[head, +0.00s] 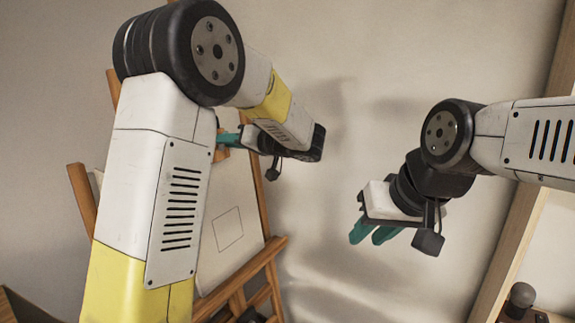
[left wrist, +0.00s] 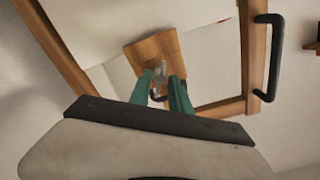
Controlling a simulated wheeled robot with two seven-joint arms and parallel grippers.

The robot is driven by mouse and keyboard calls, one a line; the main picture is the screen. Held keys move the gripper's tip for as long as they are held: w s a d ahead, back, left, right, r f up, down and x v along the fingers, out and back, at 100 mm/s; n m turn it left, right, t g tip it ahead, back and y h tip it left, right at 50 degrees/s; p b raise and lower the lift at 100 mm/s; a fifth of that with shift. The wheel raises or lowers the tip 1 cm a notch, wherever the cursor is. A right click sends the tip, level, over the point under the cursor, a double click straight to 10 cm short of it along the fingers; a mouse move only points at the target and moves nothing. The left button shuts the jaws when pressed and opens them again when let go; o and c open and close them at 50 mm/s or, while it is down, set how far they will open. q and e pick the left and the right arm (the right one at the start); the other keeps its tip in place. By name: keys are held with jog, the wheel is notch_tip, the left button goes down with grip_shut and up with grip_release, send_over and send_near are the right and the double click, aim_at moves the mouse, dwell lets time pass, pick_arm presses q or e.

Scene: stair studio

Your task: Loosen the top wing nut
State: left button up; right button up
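The easel (head: 262,262) stands at the left in the head view, partly hidden by my left arm. In the left wrist view its wooden clamp block (left wrist: 150,48) sits at the top of the pale board. A small metallic piece, seemingly the top wing nut (left wrist: 161,72), shows in front of the block. My left gripper (left wrist: 160,77) has its teal fingers apart, one on each side of this piece; contact cannot be told. In the head view the left gripper (head: 230,139) is at the block. My right gripper (head: 367,236) hangs open and empty in front of the wall.
A black handle (left wrist: 270,58) is at the right of the easel in the left wrist view. The board (head: 212,258) carries a drawn square. A wooden shelf frame (head: 512,250) with a dark round object (head: 521,295) stands at the right. The space between my arms is clear.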

pick_arm(q)
jog(key=shift+d, duration=0.1)
jog(key=v, duration=0.6)
dwell(0.5)
